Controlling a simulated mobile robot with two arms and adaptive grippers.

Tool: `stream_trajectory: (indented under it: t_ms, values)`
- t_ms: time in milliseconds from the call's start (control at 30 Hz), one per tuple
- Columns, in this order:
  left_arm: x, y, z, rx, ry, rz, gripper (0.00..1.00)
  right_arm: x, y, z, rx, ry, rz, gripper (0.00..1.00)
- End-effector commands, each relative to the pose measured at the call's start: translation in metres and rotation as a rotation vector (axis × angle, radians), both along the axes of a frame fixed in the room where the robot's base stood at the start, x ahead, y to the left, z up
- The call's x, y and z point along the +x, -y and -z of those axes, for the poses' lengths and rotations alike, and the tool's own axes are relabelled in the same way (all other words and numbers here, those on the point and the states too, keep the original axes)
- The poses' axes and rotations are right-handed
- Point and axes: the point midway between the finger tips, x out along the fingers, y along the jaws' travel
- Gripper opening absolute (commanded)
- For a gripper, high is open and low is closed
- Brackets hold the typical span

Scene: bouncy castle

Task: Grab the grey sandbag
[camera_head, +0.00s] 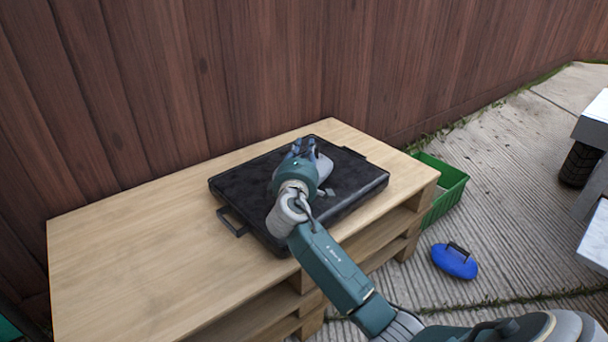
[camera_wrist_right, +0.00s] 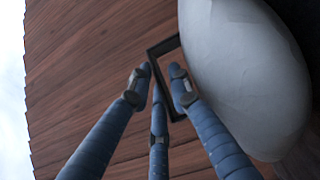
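The grey sandbag (camera_head: 322,168) lies on a black tray (camera_head: 352,194) on a wooden pallet bench (camera_head: 150,260). My right gripper (camera_head: 303,150) is over the tray at the bag's left side and partly hides the bag. In the right wrist view the pale rounded bag (camera_wrist_right: 245,75) fills the right side. A black rectangular handle (camera_wrist_right: 152,52) stands out from its left side. The fingers of my right gripper (camera_wrist_right: 160,90) are spread open, with their tips close to the handle; I cannot tell whether they touch it. My left gripper is not in view.
A wooden fence (camera_head: 270,70) runs behind the bench. A green crate (camera_head: 446,184) and a blue bag with a black handle (camera_head: 455,261) are on the paved ground to the right. The bench's left part is bare.

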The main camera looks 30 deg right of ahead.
Motion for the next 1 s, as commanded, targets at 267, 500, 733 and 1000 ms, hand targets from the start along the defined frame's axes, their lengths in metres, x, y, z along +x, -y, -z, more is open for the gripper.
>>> stream_trajectory:
  t_ms: [267,500,733,1000]
  values:
    - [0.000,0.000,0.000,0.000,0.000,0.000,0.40,0.000,0.000,0.000,0.000,0.000,0.000,0.00]
    - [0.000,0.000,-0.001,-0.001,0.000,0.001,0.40,0.000,0.000,-0.006,-0.004,0.008,-0.002,0.00]
    - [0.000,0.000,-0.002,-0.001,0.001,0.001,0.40,0.000,-0.001,-0.007,-0.004,0.008,-0.002,0.00]
    - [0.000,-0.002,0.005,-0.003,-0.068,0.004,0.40,0.000,-0.001,-0.046,-0.005,0.012,-0.002,0.00]
